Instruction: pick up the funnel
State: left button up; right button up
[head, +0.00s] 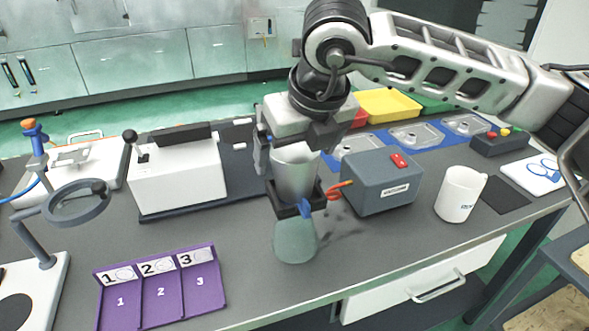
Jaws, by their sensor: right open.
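The funnel (294,172) is a pale grey, open-topped cup that stands upright over a greenish translucent conical flask (295,243) on the bench. My right gripper (299,199) comes down from above, with its dark fingers on either side of the funnel. The jaws are open, and I cannot tell whether either finger touches it. The funnel's lower part and the flask's neck are partly hidden by the fingertips and a small blue piece. My left gripper is not in view.
A grey pump box (381,183) with a red switch and orange hose stands close right. A white mug (460,194) is farther right. A purple numbered tray (160,287) lies front left, a white device (175,178) behind it. A ring stand (40,245) is at left.

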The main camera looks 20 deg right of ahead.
aim_at(294, 160)
jog(key=shift+w+p+x, duration=0.2)
jog(key=shift+p+x, duration=0.1)
jog(key=shift+x, duration=1.45)
jog(key=shift+d+r, duration=0.1)
jog(key=c, duration=1.1)
